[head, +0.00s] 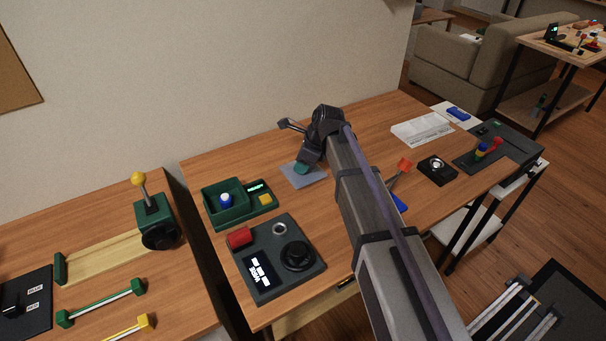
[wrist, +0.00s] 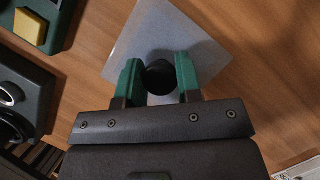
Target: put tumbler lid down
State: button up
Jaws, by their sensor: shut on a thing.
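My gripper (wrist: 159,74) has two green fingers, shut on a black round knob (wrist: 160,78) in the wrist view. Behind the knob is a flat, grey, see-through-looking square plate (wrist: 205,48), which looks like the tumbler lid. I cannot tell whether the knob is fixed to it. In the head view the plate (head: 289,181) is at the back middle of the table, with my gripper (head: 302,168) over it. The fingers hide the knob there. Whether the plate lies flat on the wood or is slightly above it is unclear. No tumbler is clearly seen.
A green tray (head: 213,219) with a blue-and-white knob and yellow button stands left of the plate. A dark panel (head: 268,281) with a red button and black dial is in front. A white rack (head: 422,130) and a black box (head: 437,170) stand to the right.

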jog(key=shift+f, duration=0.6)
jog(key=o, duration=0.9)
jog(key=shift+o, duration=0.2)
jog(key=shift+r, duration=0.15)
jog(key=p+v, duration=1.1)
jog(key=v, duration=0.1)
jog(key=shift+p, duration=0.3)
